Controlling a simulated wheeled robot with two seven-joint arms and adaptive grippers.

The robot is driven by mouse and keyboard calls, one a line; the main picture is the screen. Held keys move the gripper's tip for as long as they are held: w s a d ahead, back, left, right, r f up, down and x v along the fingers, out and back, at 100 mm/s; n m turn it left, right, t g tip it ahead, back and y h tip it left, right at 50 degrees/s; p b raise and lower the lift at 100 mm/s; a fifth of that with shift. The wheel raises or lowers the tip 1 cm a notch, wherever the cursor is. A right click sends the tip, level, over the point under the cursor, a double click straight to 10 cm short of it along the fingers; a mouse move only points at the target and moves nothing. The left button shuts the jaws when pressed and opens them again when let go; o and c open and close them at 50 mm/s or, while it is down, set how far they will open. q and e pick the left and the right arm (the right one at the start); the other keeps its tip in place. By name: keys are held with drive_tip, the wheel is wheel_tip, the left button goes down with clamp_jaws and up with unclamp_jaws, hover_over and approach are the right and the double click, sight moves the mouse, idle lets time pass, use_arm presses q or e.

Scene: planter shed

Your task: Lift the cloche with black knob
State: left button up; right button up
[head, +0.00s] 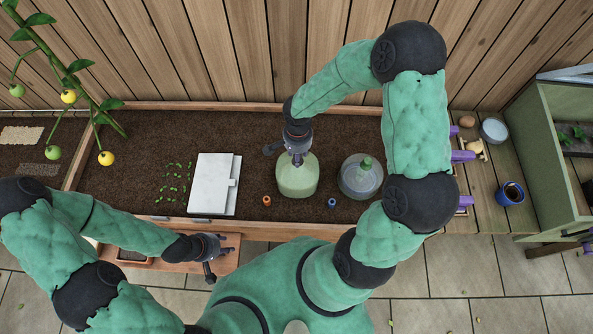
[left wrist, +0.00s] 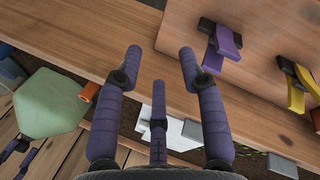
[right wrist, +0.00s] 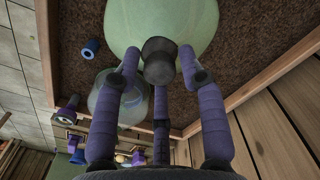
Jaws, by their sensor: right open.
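The cloche with black knob (head: 297,182) is a pale green dome standing on the soil, near the middle of the bed. Its black knob (right wrist: 158,60) shows in the right wrist view. My right gripper (head: 298,158) is above this cloche, open, with the knob between its spread fingers; I cannot tell whether they touch it. A second, clear greyish cloche (head: 360,180) with a green knob stands just right of it. My left gripper (head: 224,256) is open and empty over the wooden ledge at the front, well away from both cloches.
A white panel (head: 212,183) and green seedlings (head: 175,183) lie left of the cloches. A small orange piece (head: 266,200) and a blue piece (head: 332,202) sit in front. The bed's wooden rim (head: 270,223) runs along the front. A blue mug (head: 510,194) stands at right.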

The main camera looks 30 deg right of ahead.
drive_tip(key=c, duration=0.8)
drive_tip(key=shift+r, duration=0.65)
drive_tip(key=shift+p, duration=0.3)
drive_tip(key=shift+r+p, duration=3.85)
drive_tip(key=shift+r, duration=2.7)
